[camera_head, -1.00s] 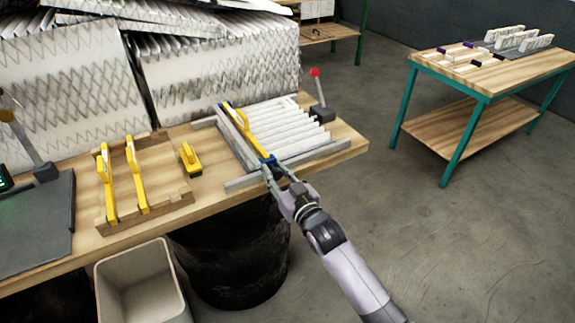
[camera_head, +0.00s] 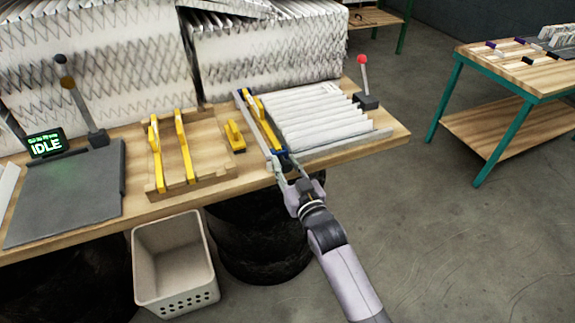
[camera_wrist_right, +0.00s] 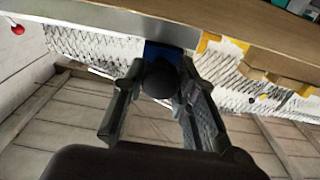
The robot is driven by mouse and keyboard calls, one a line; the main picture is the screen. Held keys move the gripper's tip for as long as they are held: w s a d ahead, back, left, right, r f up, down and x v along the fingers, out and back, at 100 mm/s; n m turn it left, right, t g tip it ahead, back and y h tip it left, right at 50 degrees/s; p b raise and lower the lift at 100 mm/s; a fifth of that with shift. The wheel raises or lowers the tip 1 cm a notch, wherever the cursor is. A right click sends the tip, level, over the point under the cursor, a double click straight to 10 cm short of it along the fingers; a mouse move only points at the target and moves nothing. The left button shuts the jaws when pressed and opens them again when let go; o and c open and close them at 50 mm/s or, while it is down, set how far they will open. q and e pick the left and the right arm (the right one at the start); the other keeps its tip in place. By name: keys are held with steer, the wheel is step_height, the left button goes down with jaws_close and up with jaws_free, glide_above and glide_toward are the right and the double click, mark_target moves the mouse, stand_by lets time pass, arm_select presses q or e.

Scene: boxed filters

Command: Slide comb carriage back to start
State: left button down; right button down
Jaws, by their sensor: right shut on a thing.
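The comb carriage is a yellow bar (camera_head: 262,120) with a blue end block (camera_head: 283,157), lying across the grey fixture at its left end. White pleats (camera_head: 318,112) lie to its right, and the front rail (camera_head: 345,144) runs along the table edge. My right gripper (camera_head: 285,172) is at the carriage's near end, shut on its dark knob. In the right wrist view the round black knob (camera_wrist_right: 160,78) sits between the fingers, below the blue block (camera_wrist_right: 164,52). My left gripper is not in view.
A wooden tray (camera_head: 212,172) with yellow-handled tools stands left of the fixture. A red-knobbed lever (camera_head: 363,75) is at its far right. A grey pad (camera_head: 70,205) and an IDLE display (camera_head: 45,143) are at left. A white bin (camera_head: 172,262) stands below the table.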

steer(key=c, duration=1.3)
jaws_free()
steer(key=shift+s+a, duration=0.1)
steer(key=shift+a, duration=0.2)
steer(key=shift+d, duration=0.1)
steer(key=shift+s+d, duration=0.1)
steer(key=shift+s, duration=0.1)
steer(key=v, duration=1.1)
steer(key=shift+s, duration=0.25)
